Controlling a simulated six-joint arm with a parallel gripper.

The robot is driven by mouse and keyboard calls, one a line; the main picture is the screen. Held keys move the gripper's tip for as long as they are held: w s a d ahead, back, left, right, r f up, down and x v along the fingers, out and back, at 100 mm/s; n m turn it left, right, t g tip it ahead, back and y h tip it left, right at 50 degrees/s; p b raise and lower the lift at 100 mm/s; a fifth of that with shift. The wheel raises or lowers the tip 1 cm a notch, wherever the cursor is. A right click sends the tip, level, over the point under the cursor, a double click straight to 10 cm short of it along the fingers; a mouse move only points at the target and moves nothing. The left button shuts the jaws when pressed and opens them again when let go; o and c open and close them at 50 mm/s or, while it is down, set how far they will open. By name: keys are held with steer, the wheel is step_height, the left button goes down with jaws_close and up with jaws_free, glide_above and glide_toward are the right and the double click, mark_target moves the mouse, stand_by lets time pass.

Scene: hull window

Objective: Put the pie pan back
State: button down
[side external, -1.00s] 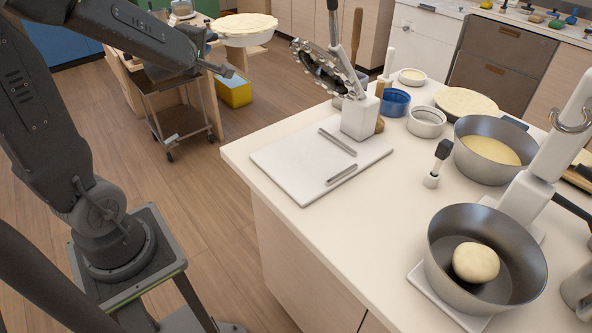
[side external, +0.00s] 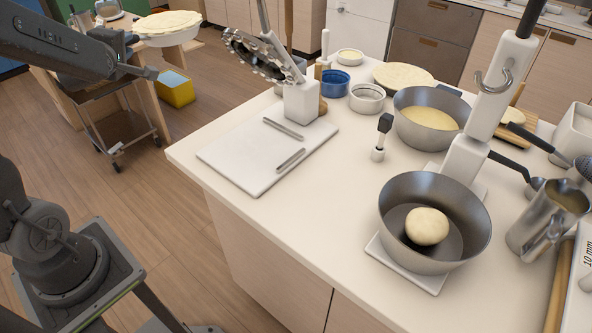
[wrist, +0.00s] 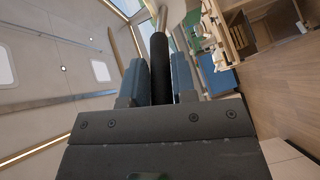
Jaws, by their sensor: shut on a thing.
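A pale pie pan (side external: 168,38) with a cream filling or crust shows at the upper left of the side external view. It looks level and right beside my gripper (side external: 128,41) there. In the wrist view, my gripper (wrist: 160,64) is shut with its two blue fingers on either side of a black handle (wrist: 159,85). The handle runs away from the palm to a metallic part at the top edge. What the handle joins is cut off, so I cannot tell whether it belongs to the pan. Another pie (side external: 403,75) lies on the counter.
The pale counter (side external: 320,215) holds a white board (side external: 235,165), a steel bowl with dough (side external: 450,262), another bowl (side external: 428,110) and small dishes. A wheeled cart (side external: 120,128) and a yellow box (side external: 177,92) stand on the floor. Open floor lies between cart and counter.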

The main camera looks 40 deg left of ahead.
steer(key=s+d+f, duration=0.1)
steer(key=d+f, duration=0.2)
steer(key=d, duration=0.5)
steer(key=s+d+f, duration=0.2)
steer(key=d+f, duration=0.1)
steer(key=d, duration=0.5)
steer(key=s+d+f+n+g+y, duration=0.1)
steer(key=d+f, duration=0.2)
steer(key=d, duration=0.5)
steer(key=shift+s+d, duration=0.2)
steer(key=shift+s, duration=0.1)
steer(key=w+d+f, duration=0.2)
steer(key=d+f, duration=0.8)
steer(key=d, duration=0.1)
steer(key=shift+w+d+f, duration=0.15)
steer(key=shift+w+f, duration=0.15)
steer(key=shift+w, duration=0.1)
steer(key=shift+f, duration=0.1)
steer(key=c, duration=0.9)
jaws_free()
